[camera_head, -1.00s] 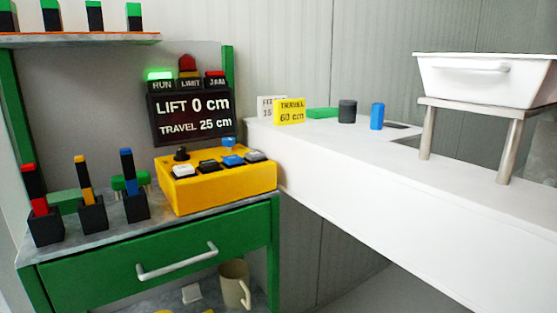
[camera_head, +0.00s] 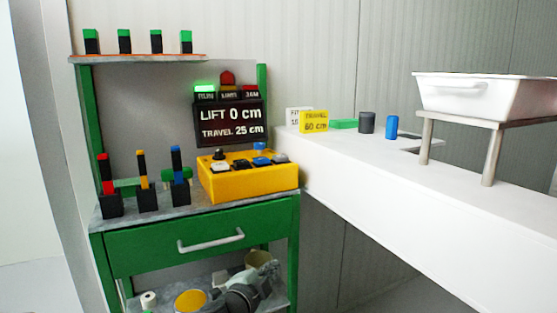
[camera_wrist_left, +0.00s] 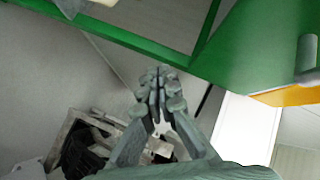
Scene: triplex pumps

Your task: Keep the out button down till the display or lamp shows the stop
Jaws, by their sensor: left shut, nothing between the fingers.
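The yellow control box (camera_head: 250,182) stands on the bench with a row of push buttons on top, a black knob (camera_head: 219,153) and a blue knob (camera_head: 260,146). The labels are too small to read, so I cannot tell which is the out button. The black display (camera_head: 231,122) reads LIFT 0 cm, TRAVEL 25 cm. Above it the green RUN lamp (camera_head: 205,89) is lit; the LIMIT and JAM lamps look unlit. My left gripper (camera_wrist_left: 158,88) is shut and empty, low near the bench, well below the box. My right gripper is not in view.
A green drawer (camera_head: 200,240) with a pale handle fronts the bench. Lever blocks (camera_head: 147,199) stand left of the box. A yellow TRAVEL 60 cm card (camera_head: 314,121) stands on the white beam (camera_head: 400,205), which carries a white tub (camera_head: 485,97) on a stand.

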